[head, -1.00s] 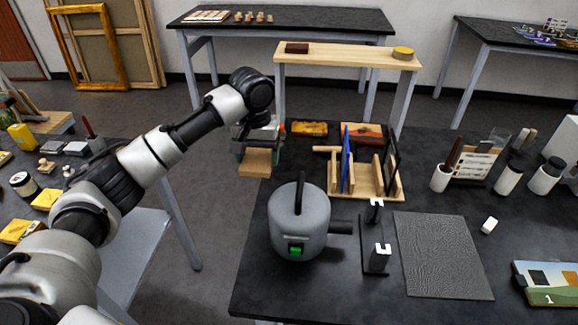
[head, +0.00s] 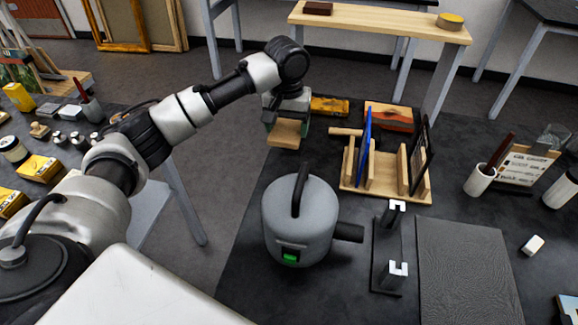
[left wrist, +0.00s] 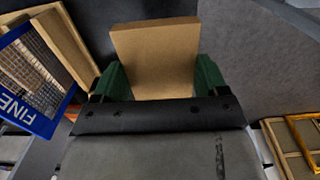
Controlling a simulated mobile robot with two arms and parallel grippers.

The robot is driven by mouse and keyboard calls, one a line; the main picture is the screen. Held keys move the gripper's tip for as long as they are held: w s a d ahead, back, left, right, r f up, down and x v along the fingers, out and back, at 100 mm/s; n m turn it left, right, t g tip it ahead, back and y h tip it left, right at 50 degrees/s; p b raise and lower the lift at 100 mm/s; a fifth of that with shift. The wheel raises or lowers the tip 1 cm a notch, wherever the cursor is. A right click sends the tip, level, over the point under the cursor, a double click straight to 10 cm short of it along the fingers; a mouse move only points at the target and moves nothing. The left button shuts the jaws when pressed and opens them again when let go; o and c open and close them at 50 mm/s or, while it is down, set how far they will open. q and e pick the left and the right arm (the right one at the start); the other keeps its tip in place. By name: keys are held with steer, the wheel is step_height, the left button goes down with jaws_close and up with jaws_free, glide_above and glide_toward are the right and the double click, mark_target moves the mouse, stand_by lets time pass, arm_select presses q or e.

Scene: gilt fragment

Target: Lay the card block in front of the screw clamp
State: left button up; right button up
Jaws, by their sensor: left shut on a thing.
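The card block (head: 285,133) is a plain tan slab. My left gripper (head: 287,126) is shut on it and holds it at the back left edge of the dark table. In the left wrist view the block (left wrist: 155,55) sits between the green finger pads of the gripper (left wrist: 155,82). I cannot surely make out the screw clamp; a dark stand with two white brackets (head: 388,250) stands right of the grey canister, but I cannot tell whether it is a clamp. My right gripper is not in view.
A grey canister (head: 298,222) with a black handle stands in front of the gripper. A wooden rack (head: 385,180) holding a blue panel (head: 363,150) is to its right. A yellow box (head: 329,106) lies behind. A textured dark mat (head: 465,270) lies at the right.

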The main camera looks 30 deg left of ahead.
arm_select(q)
glide_above(288, 164)
step_height(288, 164, down, 4)
steer(key=shift+f, duration=3.1)
steer(key=o, duration=0.9)
steer(key=shift+f, duration=0.1)
step_height(288, 164, up, 12)
steer(key=shift+r, duration=0.15)
